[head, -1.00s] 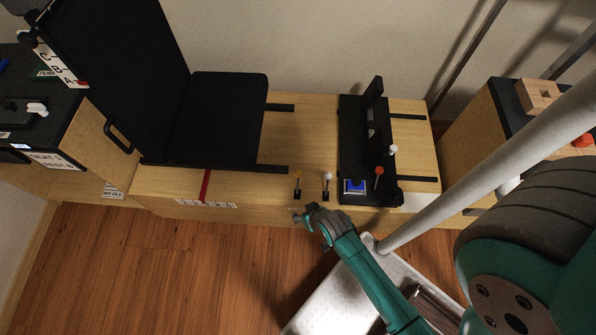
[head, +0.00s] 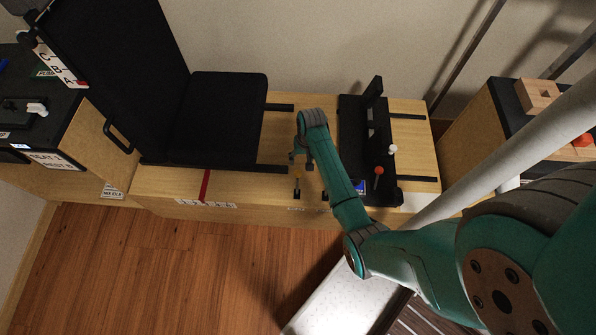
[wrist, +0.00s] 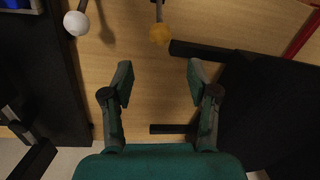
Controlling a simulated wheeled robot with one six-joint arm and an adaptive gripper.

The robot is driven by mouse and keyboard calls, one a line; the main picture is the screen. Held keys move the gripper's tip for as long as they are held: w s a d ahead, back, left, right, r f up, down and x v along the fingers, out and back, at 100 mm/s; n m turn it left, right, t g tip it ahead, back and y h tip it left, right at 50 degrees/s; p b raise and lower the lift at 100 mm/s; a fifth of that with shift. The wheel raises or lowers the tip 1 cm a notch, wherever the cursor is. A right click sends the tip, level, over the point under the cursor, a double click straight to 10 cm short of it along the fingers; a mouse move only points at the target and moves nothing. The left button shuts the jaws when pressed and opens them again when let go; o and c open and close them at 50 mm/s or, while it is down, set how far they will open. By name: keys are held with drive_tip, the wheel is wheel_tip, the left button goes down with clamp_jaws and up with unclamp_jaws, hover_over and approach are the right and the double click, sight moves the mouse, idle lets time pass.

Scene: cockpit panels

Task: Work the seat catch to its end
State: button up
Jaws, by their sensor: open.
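A lever with a yellow knob (head: 298,177) stands at the front of the wooden bench, right of the black seat (head: 215,120). In the wrist view the yellow knob (wrist: 159,34) lies beyond the fingertips, roughly centred between them and apart from them. A white-knobbed lever (wrist: 76,23) is to its left there; my arm mostly hides it in the head view. No label tells me which lever is the seat catch. My gripper (head: 301,161) is open and empty above the bench, and its spread fingers also show in the wrist view (wrist: 160,80).
A black panel (head: 350,130) with red and white knobs stands close to the right of my gripper. Dark rails (head: 276,169) run from the seat over the bench. A red stripe (head: 206,185) marks the bench front. The bench top between seat and panel is mostly clear.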

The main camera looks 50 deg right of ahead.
sight(298, 171)
drive_tip(key=f, duration=0.6)
drive_tip(key=a+f, duration=0.1)
drive_tip(key=f, duration=0.3)
drive_tip(key=shift+w, duration=0.35)
clamp_jaws()
